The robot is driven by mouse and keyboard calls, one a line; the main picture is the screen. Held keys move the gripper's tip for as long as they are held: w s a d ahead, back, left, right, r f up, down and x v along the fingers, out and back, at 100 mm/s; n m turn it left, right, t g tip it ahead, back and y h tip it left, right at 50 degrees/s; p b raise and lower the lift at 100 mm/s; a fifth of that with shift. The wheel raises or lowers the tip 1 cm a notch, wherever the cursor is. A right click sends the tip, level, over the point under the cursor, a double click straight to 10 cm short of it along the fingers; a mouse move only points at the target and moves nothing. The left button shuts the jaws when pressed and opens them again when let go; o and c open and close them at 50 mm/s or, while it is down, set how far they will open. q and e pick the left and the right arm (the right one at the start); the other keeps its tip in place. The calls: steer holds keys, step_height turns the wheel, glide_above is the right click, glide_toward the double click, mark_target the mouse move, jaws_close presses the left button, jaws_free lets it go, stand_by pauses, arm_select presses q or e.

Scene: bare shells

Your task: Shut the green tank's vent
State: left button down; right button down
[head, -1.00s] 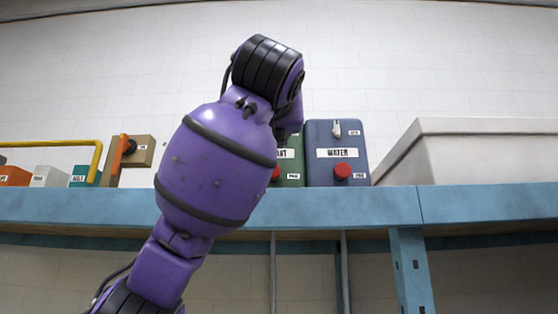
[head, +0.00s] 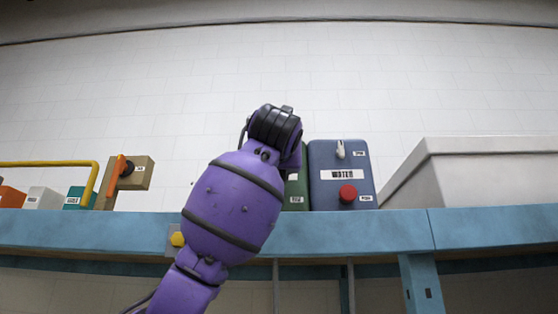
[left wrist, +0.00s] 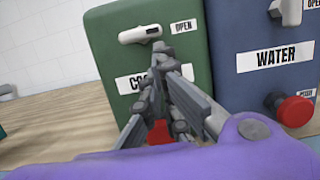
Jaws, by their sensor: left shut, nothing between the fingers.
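The green tank (left wrist: 100,50) fills the left middle of the left wrist view; in the head view only a strip of it (head: 297,190) shows behind my arm. Its vent (left wrist: 140,34) is a white lever near the top, lying nearly level with one end toward the "OPEN" label. My left gripper (left wrist: 160,52) is shut and empty, its tips in front of the tank's face just below the lever's right end. I cannot tell whether they touch. The gripper partly covers the tank's name label and a red part (left wrist: 160,133) low on the tank. My right gripper is not in view.
A blue "WATER" tank (head: 328,190) with a white lever and red knob stands close to the right of the green tank. A blue shelf edge (head: 340,233) runs below. A white bin (head: 480,170) is at right. A wooden block with an orange lever (head: 120,170) stands left.

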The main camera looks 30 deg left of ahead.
arm_select(q)
steer(key=shift+w+a, duration=0.1)
steer(key=shift+w, duration=0.1)
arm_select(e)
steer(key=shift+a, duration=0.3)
arm_select(q)
steer(key=shift+r, duration=0.1)
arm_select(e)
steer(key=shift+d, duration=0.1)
arm_select(q)
steer(key=shift+d+r+n+p, duration=0.1)
steer(key=shift+d+n+p, duration=0.1)
steer(key=shift+n+p, duration=0.35)
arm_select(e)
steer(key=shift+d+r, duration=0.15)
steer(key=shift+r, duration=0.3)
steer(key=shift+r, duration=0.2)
